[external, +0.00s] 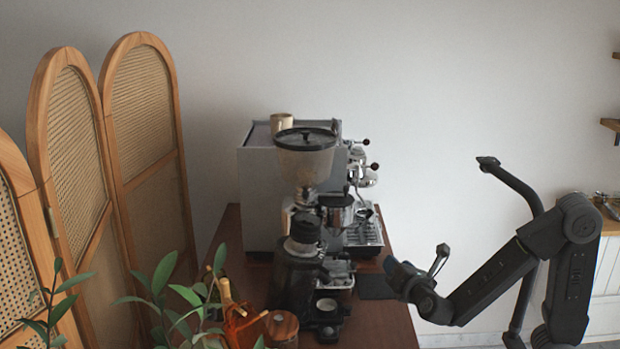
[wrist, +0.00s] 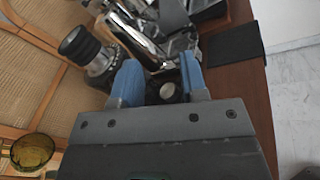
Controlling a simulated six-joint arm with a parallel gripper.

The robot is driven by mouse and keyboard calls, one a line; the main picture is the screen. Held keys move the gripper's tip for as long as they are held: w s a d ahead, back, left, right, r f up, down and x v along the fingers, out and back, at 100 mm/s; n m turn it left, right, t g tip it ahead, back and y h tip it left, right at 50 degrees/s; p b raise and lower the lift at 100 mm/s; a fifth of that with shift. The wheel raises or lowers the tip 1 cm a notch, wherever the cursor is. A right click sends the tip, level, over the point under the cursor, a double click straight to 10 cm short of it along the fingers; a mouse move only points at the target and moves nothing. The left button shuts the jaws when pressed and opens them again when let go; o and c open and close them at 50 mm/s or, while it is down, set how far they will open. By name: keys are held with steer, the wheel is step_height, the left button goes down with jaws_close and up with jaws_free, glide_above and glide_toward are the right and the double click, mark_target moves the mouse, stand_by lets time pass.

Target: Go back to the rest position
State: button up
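My gripper (external: 396,270) is at the front right of the wooden cart (external: 385,325), beside the grinder (external: 300,265) and apart from it. In the wrist view, its two blue fingers (wrist: 160,78) are spread apart with a gap between them. Nothing appears to be held. A small round metal piece (wrist: 168,91) shows through the gap, beyond the fingers.
A coffee machine (external: 262,205) stands behind the grinder, with a cup (external: 281,123) on top. A dark mat (external: 376,287) lies at the cart's right side. Rattan screens (external: 75,150) and a plant (external: 165,270) are at left. Open space lies right of the cart.

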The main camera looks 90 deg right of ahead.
steer(key=s+a+f+m+g+y, duration=0.1)
steer(key=s+a+m+g+y, duration=0.25)
steer(key=s+m+y, duration=0.5)
steer(key=s+a+f+m+t+y, duration=0.1)
steer(key=s+a+m+t+y, duration=0.3)
steer(key=a+m+y, duration=0.3)
steer(key=a+y, duration=0.1)
steer(key=a, duration=0.3)
steer(key=shift+a, duration=0.3)
steer(key=shift+f+y, duration=0.1)
steer(key=shift+y, duration=0.15)
steer(key=shift+c, duration=0.3)
stand_by(1.4)
